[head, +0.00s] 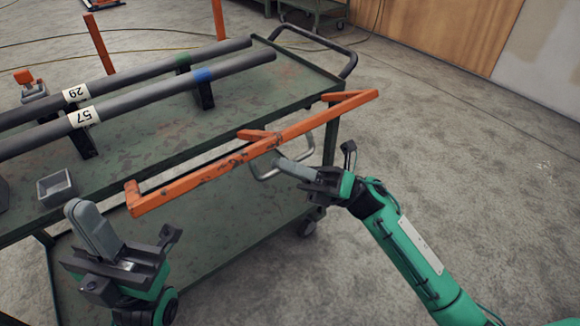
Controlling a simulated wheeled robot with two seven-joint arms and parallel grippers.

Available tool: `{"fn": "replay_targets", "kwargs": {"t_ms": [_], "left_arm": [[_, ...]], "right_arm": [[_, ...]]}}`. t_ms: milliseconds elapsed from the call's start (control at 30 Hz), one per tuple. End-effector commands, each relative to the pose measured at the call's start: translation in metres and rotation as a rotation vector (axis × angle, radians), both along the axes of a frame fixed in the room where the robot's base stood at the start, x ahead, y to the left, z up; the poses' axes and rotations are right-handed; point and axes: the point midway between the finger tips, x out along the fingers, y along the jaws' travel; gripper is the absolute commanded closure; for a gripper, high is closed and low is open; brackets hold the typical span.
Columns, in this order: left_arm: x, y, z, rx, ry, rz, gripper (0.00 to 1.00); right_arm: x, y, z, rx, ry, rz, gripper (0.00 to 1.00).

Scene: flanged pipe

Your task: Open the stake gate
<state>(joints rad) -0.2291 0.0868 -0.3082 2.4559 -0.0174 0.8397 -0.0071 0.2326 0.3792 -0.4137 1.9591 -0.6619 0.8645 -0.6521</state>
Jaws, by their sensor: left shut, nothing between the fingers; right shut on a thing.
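The stake gate (207,176) is a worn orange bar frame with short end pieces, along the near long side of the green cart (150,147). Its long bar stands out past the cart's edge, over the lower shelf and floor. A grey loop handle (262,177) is fixed near its middle. My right gripper (285,165) is shut on this handle, its arm coming from the lower right. My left gripper (80,212) is shut and empty at the lower left, apart from the gate's left end. The fingers partly hide the handle.
Two grey pipes, labelled 29 (120,84) and 57 (140,97), lie on supports on the cart top. A small grey tray (56,188) sits at the left. Orange stakes (99,44) (219,18) stand on the far side. Floor at right (460,150) is clear.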

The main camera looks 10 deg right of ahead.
Motion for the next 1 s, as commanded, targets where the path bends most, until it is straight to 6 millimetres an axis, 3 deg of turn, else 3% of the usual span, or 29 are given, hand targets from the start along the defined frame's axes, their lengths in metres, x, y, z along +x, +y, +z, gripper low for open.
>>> {"fn": "replay_targets", "kwargs": {"t_ms": [333,367,433,467,1000], "left_arm": [[-0.0001,0.0000,0.0000,0.000,-0.001,0.000,1.00],[-0.0001,0.0000,0.0000,0.000,-0.001,0.000,1.00],[-0.0002,0.0001,0.0000,-0.001,-0.001,0.000,1.00],[-0.0002,0.0001,0.0000,-0.001,-0.001,0.000,1.00],[-0.0002,0.0002,0.0005,0.000,-0.001,0.000,1.00]], "right_arm": [[0.0032,-0.0002,-0.0013,-0.001,0.006,-0.009,1.00],[0.0031,-0.0002,-0.0014,-0.001,0.006,-0.009,0.83],[0.0028,-0.0002,-0.0011,0.000,0.005,-0.007,0.70],[0.0025,-0.0002,-0.0009,0.000,0.005,-0.007,0.68],[0.0010,-0.0019,-0.0008,0.001,0.002,-0.003,0.68]]}}
